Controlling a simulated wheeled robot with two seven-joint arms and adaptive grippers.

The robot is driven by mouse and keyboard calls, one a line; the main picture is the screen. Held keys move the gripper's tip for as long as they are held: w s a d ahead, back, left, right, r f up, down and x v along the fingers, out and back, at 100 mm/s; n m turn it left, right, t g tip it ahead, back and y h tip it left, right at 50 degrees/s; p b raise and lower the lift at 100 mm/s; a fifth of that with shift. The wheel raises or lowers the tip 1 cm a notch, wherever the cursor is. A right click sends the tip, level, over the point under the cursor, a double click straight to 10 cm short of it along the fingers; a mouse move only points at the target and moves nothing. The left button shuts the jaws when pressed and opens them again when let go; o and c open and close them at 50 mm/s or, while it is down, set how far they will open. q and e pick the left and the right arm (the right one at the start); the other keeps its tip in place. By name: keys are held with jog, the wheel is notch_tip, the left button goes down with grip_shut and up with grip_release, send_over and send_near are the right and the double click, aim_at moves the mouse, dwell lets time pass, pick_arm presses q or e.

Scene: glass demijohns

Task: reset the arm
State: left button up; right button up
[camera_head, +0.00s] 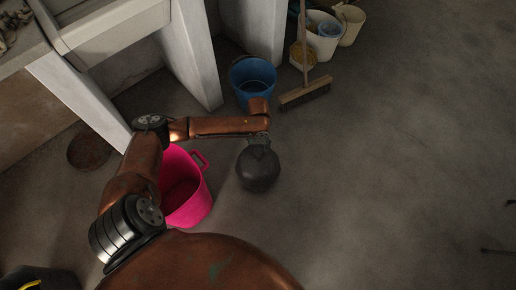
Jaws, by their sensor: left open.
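My left arm comes in from the left, bends over a pink tub and reaches out to the right. My left gripper (259,142) is at its end, pointing down, open. Directly below it in the picture is a dark, round vessel (258,171). The gripper overlaps the top of this vessel, and I cannot tell whether they touch. The fingers are small and dark against it. My right gripper is out of view.
The pink tub (187,201) stands beneath my arm, partly hidden. A blue bucket (252,81) and a broom (304,92) are behind the gripper. Pale buckets (320,46) stand at the back. A concrete trough on legs (192,50) is at upper left. Floor at right is mostly clear.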

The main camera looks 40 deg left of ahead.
pick_arm(q)
jog(key=shift+r, duration=1.4)
